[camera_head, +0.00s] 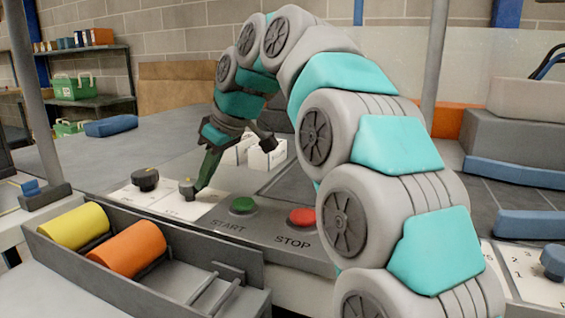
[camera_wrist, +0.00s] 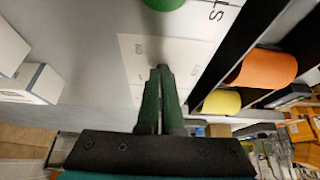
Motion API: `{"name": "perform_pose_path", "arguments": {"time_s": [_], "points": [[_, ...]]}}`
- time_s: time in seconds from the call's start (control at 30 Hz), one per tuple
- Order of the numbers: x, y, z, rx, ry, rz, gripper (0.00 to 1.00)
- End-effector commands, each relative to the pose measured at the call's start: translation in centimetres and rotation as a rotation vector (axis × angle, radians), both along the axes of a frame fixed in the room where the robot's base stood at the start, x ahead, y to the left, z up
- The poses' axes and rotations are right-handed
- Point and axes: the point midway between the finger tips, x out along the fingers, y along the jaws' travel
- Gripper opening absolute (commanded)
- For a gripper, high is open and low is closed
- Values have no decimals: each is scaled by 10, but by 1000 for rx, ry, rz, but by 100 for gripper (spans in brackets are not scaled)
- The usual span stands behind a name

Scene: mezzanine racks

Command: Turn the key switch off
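The key switch (camera_head: 187,188) is a small grey knob with a brass-coloured top on a white label plate of the grey console. My gripper (camera_head: 199,187) reaches down to it from the upper right, its green fingertips right at the switch's right side. I cannot tell whether they touch it. In the wrist view my gripper's fingers (camera_wrist: 160,72) lie close together with only a thin gap, over the white plate (camera_wrist: 132,50). The switch is hidden behind them there, so whether its key is between the tips does not show.
A dark rotary knob (camera_head: 145,179) sits left of the switch. A green START button (camera_head: 243,205) and a red STOP button (camera_head: 302,217) are to its right. A tray (camera_head: 190,244) with yellow (camera_head: 73,227) and orange (camera_head: 126,249) rollers lies in front. White boxes (camera_head: 266,157) stand behind.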

Motion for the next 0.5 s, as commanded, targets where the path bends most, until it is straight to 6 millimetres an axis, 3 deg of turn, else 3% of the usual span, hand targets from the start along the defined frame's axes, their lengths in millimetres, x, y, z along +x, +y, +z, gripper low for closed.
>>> {"name": "perform_pose_path", "arguments": {"time_s": [0.5], "points": [[0, -3, 0, 2, -2, 0, 0]]}}
